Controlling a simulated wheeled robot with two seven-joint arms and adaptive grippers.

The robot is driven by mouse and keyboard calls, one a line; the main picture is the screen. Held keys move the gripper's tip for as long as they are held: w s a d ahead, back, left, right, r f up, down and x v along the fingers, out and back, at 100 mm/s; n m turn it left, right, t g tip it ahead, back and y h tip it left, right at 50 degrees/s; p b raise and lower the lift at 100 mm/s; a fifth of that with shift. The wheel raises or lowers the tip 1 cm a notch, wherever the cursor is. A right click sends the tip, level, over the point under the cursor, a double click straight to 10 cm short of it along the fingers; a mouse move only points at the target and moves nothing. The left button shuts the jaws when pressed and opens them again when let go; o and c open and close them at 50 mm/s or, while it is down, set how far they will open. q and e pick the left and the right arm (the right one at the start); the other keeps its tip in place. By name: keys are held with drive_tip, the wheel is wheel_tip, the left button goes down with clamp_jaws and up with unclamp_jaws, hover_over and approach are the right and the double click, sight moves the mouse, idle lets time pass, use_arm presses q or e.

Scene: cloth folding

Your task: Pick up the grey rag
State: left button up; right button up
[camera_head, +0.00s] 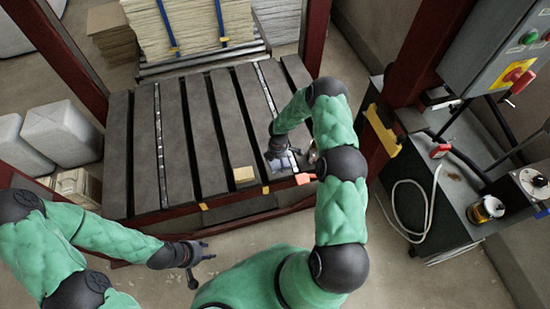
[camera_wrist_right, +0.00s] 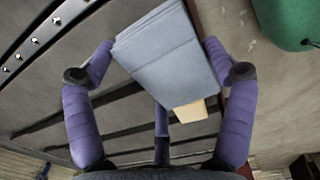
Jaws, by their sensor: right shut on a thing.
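The grey rag (camera_wrist_right: 165,48) is a folded, pale blue-grey cloth between the purple fingers of my right gripper (camera_wrist_right: 160,75) in the right wrist view. My right gripper is shut on it. In the head view my right gripper (camera_head: 284,158) is over the right front part of the slatted table (camera_head: 203,130), and the rag is mostly hidden there. My left gripper (camera_head: 203,270) hangs in front of the table, low and to the left, with its fingers spread and nothing between them.
A yellow folded cloth or block (camera_head: 243,174) lies near the table's front edge, left of my right gripper. A small orange item (camera_head: 304,178) is at that edge. A red post (camera_head: 383,130) and a dark bench (camera_head: 455,185) with a cable and jar stand right.

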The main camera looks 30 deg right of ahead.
drive_tip(key=s+r+p, duration=0.1)
drive_tip(key=s+r, duration=0.5)
drive_tip(key=s, duration=0.4)
drive_tip(key=shift+s+a, duration=0.2)
drive_tip(key=shift+s, duration=0.15)
